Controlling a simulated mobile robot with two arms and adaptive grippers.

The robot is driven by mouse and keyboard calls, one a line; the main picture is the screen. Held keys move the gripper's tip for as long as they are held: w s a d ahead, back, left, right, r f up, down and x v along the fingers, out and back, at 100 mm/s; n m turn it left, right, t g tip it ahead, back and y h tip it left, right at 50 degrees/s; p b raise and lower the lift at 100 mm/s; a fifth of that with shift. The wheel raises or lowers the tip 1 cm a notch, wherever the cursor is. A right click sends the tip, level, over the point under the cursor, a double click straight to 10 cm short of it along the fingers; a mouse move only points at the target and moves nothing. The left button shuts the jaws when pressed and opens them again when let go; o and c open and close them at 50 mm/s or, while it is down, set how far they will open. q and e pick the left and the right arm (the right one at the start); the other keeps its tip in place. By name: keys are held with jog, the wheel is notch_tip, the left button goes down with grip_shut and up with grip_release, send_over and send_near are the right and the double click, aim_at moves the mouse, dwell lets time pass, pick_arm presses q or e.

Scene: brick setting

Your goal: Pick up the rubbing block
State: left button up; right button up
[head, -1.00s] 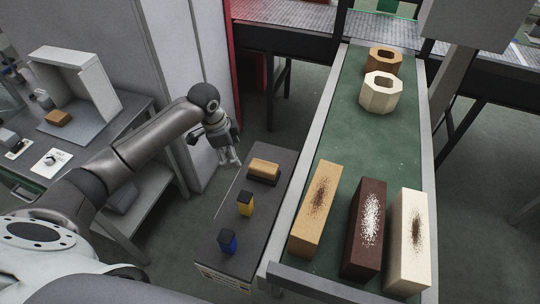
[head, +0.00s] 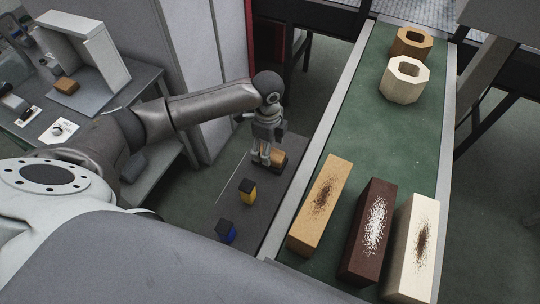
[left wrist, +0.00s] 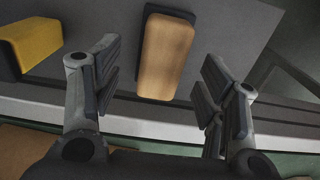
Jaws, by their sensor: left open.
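The rubbing block, a tan wooden block with a dark base, lies on a dark side table. In the head view the block (head: 278,159) is partly hidden behind my left gripper (head: 265,158). My left gripper points down over it with its fingers spread and empty. In the left wrist view the block (left wrist: 166,50) lies between the two open fingers of the gripper (left wrist: 158,72), slightly beyond their tips. I cannot tell how much height separates them. My right gripper is not in view.
The green conveyor (head: 365,145) to the right carries three speckled long bricks and two hollow octagonal blocks. A grey bench (head: 130,98) stands left.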

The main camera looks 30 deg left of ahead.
pick_arm(q)
jog(key=f, duration=0.3)
jog(key=shift+w+d+f+p, duration=0.2)
jog(key=shift+p, duration=0.1)
jog(key=shift+f, duration=0.2)
jog(key=shift+c, duration=1.7)
jog(key=c, duration=1)
jog(key=shift+o, duration=0.2)
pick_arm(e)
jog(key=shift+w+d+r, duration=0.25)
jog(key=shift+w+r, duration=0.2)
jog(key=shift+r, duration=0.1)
pick_arm(q)
jog(key=shift+r, duration=0.15)
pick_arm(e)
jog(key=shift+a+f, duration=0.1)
